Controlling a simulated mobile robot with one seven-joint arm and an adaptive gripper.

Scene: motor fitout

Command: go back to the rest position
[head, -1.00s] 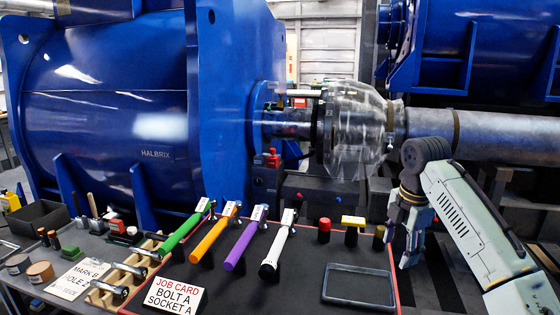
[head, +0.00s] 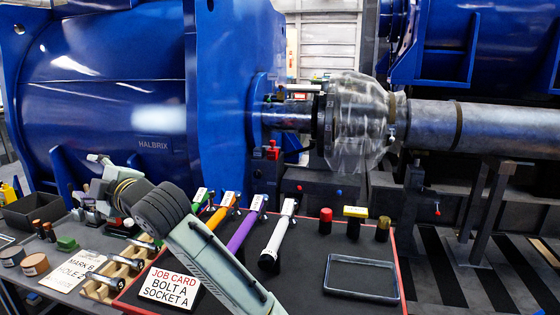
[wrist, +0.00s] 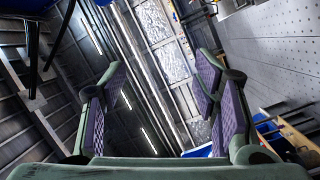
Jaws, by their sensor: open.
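My gripper (wrist: 165,95) is open in the wrist view, with nothing between its two padded fingers. Behind the fingers that view shows roof beams, lights and a wall, so the gripper is tilted up off the bench. In the head view my gripper (head: 98,166) is at the left, above the left part of the bench and in front of the blue motor (head: 110,120). My forearm crosses the tool mat and hides most of the green-handled tool (head: 200,197). No rest position is marked in view.
The dark mat (head: 320,240) holds orange (head: 219,216), purple (head: 242,234) and white (head: 275,240) handled tools, a job card (head: 168,287) and an empty tray (head: 360,262). A clear guard (head: 352,125) surrounds the shaft coupling. The striped floor at right is open.

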